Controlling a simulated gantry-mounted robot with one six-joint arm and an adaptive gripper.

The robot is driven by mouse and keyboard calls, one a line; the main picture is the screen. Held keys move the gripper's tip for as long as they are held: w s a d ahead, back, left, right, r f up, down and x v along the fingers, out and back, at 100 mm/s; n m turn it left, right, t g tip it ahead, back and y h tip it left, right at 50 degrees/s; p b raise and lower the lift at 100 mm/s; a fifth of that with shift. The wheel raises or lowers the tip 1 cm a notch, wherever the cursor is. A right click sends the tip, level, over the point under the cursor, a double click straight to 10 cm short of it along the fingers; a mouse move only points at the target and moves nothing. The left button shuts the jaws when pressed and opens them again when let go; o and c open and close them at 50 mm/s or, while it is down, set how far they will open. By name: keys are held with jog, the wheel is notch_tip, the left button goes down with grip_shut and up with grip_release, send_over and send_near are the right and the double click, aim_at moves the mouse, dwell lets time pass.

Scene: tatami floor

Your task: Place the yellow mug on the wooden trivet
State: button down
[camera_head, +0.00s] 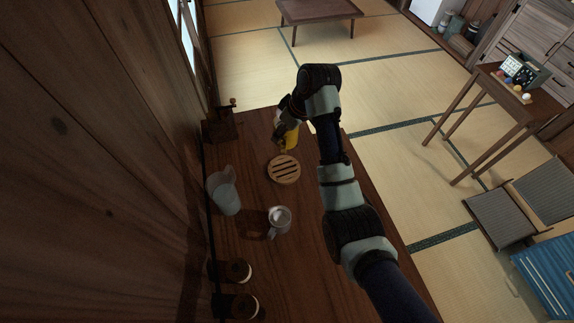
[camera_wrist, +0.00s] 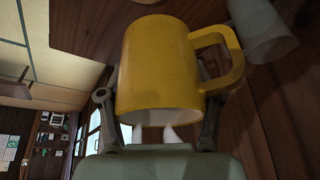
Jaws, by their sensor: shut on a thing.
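The yellow mug (camera_head: 291,138) is held by my gripper (camera_head: 284,121) just behind the wooden trivet, apart from it in the head view. In the wrist view the mug (camera_wrist: 158,70) fills the space between the two fingers of my gripper (camera_wrist: 160,110), with its handle to the right and its open rim facing the palm. The round slatted wooden trivet (camera_head: 284,169) lies bare on the dark wooden table. The far side of the mug is hidden, and I cannot tell its exact height above the table.
A pale pitcher (camera_head: 224,193) stands left of the trivet, and a light mug (camera_head: 279,221) stands in front of it. Two round-ended jars (camera_head: 239,271) are at the near left. A dark wooden object (camera_head: 220,124) stands at the back left by the wooden wall.

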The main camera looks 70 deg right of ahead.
notch_tip(320, 180, down, 20)
jog(key=b, duration=0.4)
jog(key=shift+r, duration=0.1)
jog(key=shift+c, duration=1)
grip_release()
jog(key=p+v, duration=0.3)
jog(key=v, duration=0.9)
